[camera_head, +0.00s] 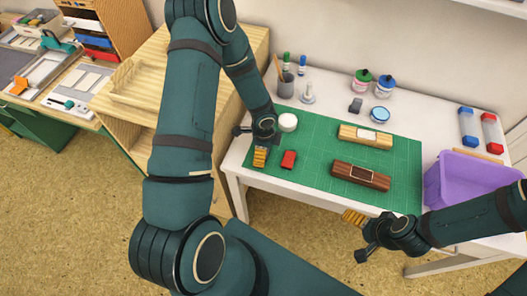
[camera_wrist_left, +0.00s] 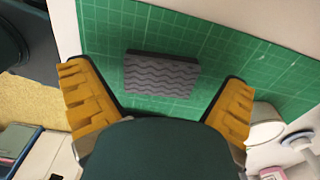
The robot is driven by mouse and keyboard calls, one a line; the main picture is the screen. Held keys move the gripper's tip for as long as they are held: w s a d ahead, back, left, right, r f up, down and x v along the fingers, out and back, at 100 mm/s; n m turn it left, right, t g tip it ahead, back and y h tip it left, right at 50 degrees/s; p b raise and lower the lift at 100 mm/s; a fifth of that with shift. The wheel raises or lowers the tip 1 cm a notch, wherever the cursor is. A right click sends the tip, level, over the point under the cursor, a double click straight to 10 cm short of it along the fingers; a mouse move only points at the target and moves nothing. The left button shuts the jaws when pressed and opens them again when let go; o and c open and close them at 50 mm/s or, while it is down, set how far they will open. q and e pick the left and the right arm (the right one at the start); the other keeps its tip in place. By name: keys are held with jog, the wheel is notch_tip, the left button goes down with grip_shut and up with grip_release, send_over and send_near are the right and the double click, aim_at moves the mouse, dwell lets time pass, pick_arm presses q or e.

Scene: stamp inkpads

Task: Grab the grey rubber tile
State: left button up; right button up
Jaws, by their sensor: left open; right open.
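In the left wrist view the grey rubber tile (camera_wrist_left: 160,76) lies flat on the green mat (camera_wrist_left: 225,45), a dark block with wavy ridges. My left gripper (camera_wrist_left: 155,85) is open, with its yellow ridged fingers apart on either side of the tile in the picture; no contact shows. In the head view my left gripper (camera_head: 261,155) is over the left end of the mat, and I cannot make out the tile there; the gripper and arm seem to hide it. My right gripper (camera_head: 356,219) is open and empty in front of the table's front edge.
Two wooden blocks (camera_head: 365,136) (camera_head: 361,175) lie on the mat. A purple bin (camera_head: 468,182) stands at the right.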

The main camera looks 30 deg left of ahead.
pick_arm(q)
jog(key=c, duration=1.1)
jog(key=shift+o, duration=0.2)
jog(key=shift+r, duration=0.15)
